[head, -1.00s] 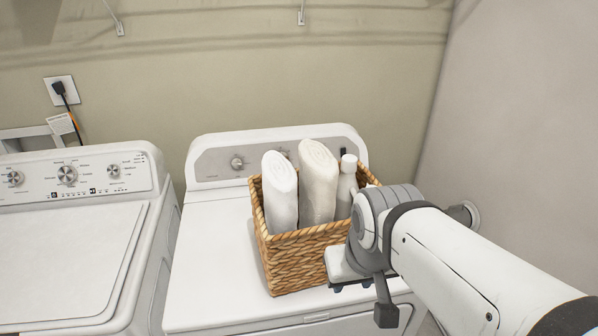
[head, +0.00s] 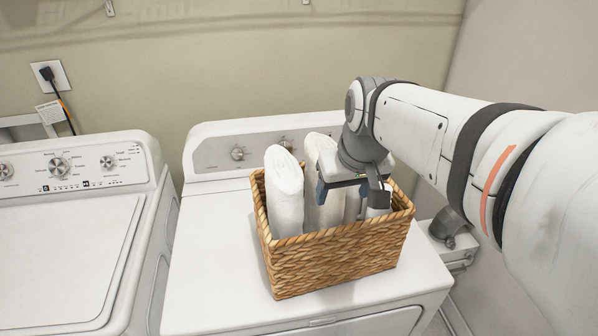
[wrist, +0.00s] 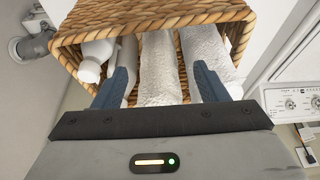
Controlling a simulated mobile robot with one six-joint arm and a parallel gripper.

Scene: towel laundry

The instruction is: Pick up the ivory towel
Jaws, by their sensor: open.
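The ivory towel (head: 318,152) is rolled and stands upright in a wicker basket (head: 330,262), beside a whiter rolled towel (head: 285,195) on its left. My gripper (head: 349,192) is over the basket and partly hides the ivory towel. In the wrist view, my gripper (wrist: 161,70) is open, with one blue finger on each side of the ivory towel (wrist: 158,62). The right finger lies in front of the white towel (wrist: 206,48). I cannot tell whether the fingers touch either towel.
White bottles (wrist: 92,62) stand in the basket beside the ivory towel. The basket sits on a white machine (head: 215,270) with a control panel behind it. A second white machine (head: 60,250) is at the left. Its top is clear.

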